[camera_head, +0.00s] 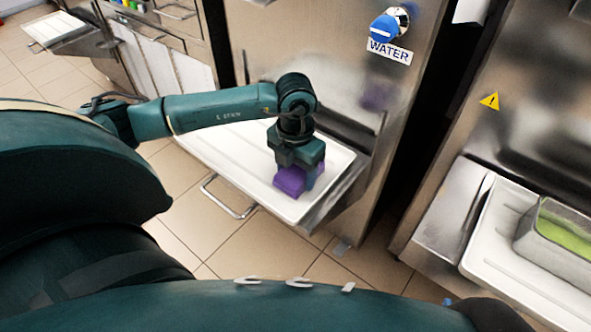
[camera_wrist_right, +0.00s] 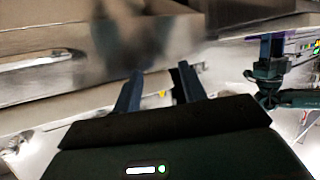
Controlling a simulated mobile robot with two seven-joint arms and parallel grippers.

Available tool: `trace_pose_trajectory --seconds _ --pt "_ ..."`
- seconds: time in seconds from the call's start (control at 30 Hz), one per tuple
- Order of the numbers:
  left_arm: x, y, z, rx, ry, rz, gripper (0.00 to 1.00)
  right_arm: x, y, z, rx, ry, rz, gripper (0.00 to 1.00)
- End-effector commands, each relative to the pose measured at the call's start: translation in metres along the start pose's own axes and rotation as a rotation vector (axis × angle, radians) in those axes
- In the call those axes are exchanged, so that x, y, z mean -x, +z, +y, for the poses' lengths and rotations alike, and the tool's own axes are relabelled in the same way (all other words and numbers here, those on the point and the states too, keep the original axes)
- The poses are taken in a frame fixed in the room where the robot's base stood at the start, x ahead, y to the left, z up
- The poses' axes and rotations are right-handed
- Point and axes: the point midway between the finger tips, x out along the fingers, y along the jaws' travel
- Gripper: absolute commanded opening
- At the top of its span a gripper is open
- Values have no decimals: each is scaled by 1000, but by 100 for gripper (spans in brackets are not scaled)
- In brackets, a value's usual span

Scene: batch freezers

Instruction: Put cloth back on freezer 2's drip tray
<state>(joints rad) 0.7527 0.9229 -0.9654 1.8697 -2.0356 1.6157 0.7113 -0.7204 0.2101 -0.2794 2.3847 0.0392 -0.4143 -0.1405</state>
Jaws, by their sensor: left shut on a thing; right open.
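The purple cloth (camera_head: 290,181) is at my left gripper (camera_head: 311,178), low over the right front part of the white drip tray (camera_head: 229,160) of the middle freezer. The left gripper points down and is shut on the cloth. Part of the cloth is hidden behind the fingers, and I cannot tell whether it touches the tray. My right gripper (camera_wrist_right: 156,88) shows in the right wrist view, open with nothing between its fingers. My left arm and gripper also show at the right of that view, with a bit of purple.
A blue knob (camera_head: 384,29) over a WATER label is on the freezer front. At right, another freezer's white tray (camera_head: 487,238) holds a metal pan (camera_head: 530,243) with green contents. A wire handle (camera_head: 226,203) juts out below the middle tray. Tiled floor is in front.

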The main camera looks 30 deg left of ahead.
Motion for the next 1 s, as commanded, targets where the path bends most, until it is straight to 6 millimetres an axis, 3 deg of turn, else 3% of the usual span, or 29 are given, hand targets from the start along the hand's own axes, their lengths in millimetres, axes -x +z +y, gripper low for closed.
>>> trace_pose_trajectory --seconds 0.17,0.2,0.47,0.77,0.87,1.0 --pt "-4 0 0 0 0 0 40 -1 2 0 3 4 10 42" --pt "-4 0 0 0 0 0 62 -1 0 1 6 6 20 42" --pt "-3 0 0 0 -1 0 83 -1 -1 1 6 5 23 42" --pt "2 0 0 0 -1 0 83 0 -3 0 6 -1 14 42" --pt "13 1 0 -1 -2 -3 83 2 -2 -1 -2 -6 -4 42" --pt "42 1 0 0 -1 -5 83 5 -8 1 -15 -2 0 42"
